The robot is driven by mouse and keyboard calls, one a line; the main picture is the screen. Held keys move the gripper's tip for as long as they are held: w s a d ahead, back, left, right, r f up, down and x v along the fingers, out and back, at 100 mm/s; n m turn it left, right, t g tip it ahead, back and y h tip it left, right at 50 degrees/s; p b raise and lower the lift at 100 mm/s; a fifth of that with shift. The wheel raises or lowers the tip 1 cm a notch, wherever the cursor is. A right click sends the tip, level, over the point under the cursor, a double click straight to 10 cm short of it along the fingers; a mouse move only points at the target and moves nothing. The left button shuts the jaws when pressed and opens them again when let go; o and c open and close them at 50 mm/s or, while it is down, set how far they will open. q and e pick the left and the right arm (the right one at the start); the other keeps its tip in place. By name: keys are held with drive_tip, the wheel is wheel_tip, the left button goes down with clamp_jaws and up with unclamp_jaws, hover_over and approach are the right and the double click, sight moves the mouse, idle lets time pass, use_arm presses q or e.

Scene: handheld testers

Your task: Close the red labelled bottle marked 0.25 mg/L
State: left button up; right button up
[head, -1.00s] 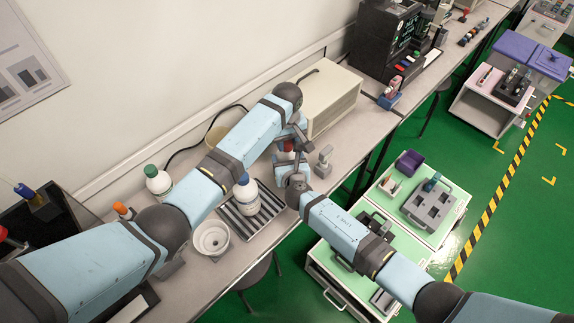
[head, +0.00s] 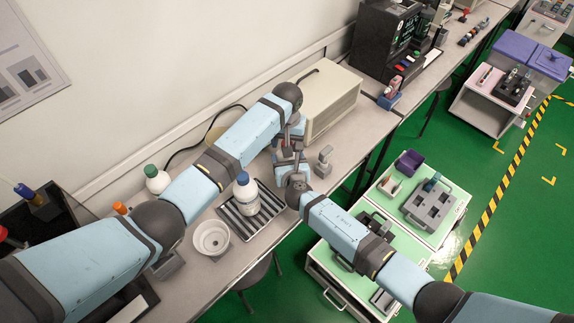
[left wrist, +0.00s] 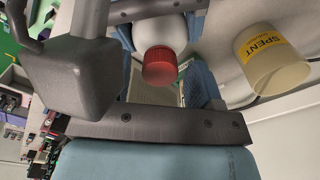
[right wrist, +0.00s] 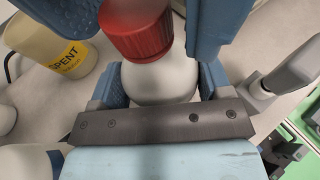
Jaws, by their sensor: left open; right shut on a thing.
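A white bottle with a red cap (right wrist: 138,30) stands between both grippers; the cap sits at its top. My right gripper (right wrist: 160,82) is shut on the white bottle body (right wrist: 160,85). My left gripper (left wrist: 165,85) is open, and its blue fingers stand on either side of the red cap, which also shows in the left wrist view (left wrist: 160,68). In the head view my left gripper (head: 292,140) and right gripper (head: 291,168) largely hide this bottle. Its label and 0.25 mg/L marking cannot be read. Whether the cap is fully seated cannot be told.
A blue-capped white bottle (head: 245,195) stands on a striped rack (head: 262,222), next to a white bowl (head: 211,238). A green-capped bottle (head: 156,180) is behind my left arm. A yellow "SPENT" cup (left wrist: 272,62) is near the wall. A beige box (head: 325,98) stands behind the grippers.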

use_arm(q)
drive_tip(key=shift+r, duration=0.1)
drive_tip(key=shift+r, duration=2.15)
drive_tip(key=shift+c, duration=0.3)
wheel_tip(320, 180, up, 3)
drive_tip(key=shift+w+f+n, duration=0.1)
drive_tip(key=shift+f+n, duration=0.1)
drive_tip(key=shift+n, duration=0.5)
drive_tip(key=shift+r+n, duration=0.3)
drive_tip(key=shift+r, duration=0.15)
drive_tip(key=shift+f, duration=4)
